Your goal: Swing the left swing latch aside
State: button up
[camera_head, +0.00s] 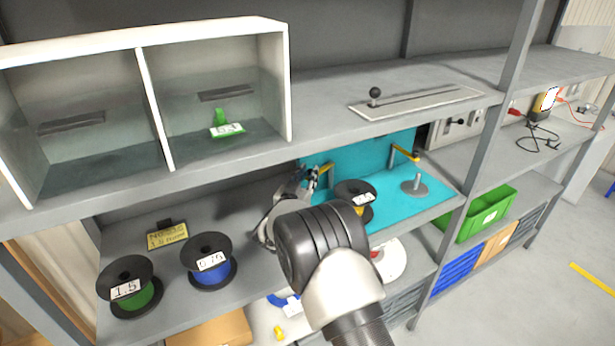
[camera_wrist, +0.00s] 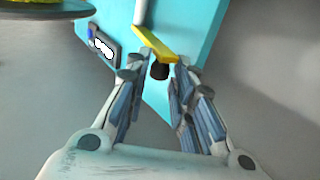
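The left swing latch, a yellow bar (camera_head: 326,168), is at the left end of the upright teal panel (camera_head: 360,153). In the wrist view the yellow bar (camera_wrist: 155,43) slants across the top middle, with a dark knob (camera_wrist: 160,71) at its near end. My gripper (camera_head: 309,178) is beside this latch in the head view. In the wrist view my gripper (camera_wrist: 157,76) is open, its fingers on either side of the knob with gaps showing. The right swing latch (camera_head: 405,153) is a similar yellow bar at the panel's right. My arm hides part of the shelf below.
A black reel (camera_head: 354,190) stands on the teal base, right of my gripper, and a grey post (camera_head: 415,182) beyond it. A blue reel (camera_head: 207,258) and a green reel (camera_head: 132,287) sit left on the shelf. The upper shelf (camera_head: 330,130) hangs close above.

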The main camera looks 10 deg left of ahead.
grip_shut()
jog(key=shift+s+d+r+n+y+b, duration=0.1)
jog(key=shift+s+d+n+y+b, duration=0.25)
jog(key=shift+d+n+y+b, duration=0.5)
jog(key=shift+s+d+r+n+y+b, duration=0.1)
jog(key=shift+s+d+n+y+b, duration=0.3)
jog(key=shift+y, duration=0.75)
jog(key=shift+w+d, duration=0.1)
jog(key=shift+o, duration=0.5)
grip_release()
jog(key=o, duration=0.3)
jog(key=shift+f, duration=0.15)
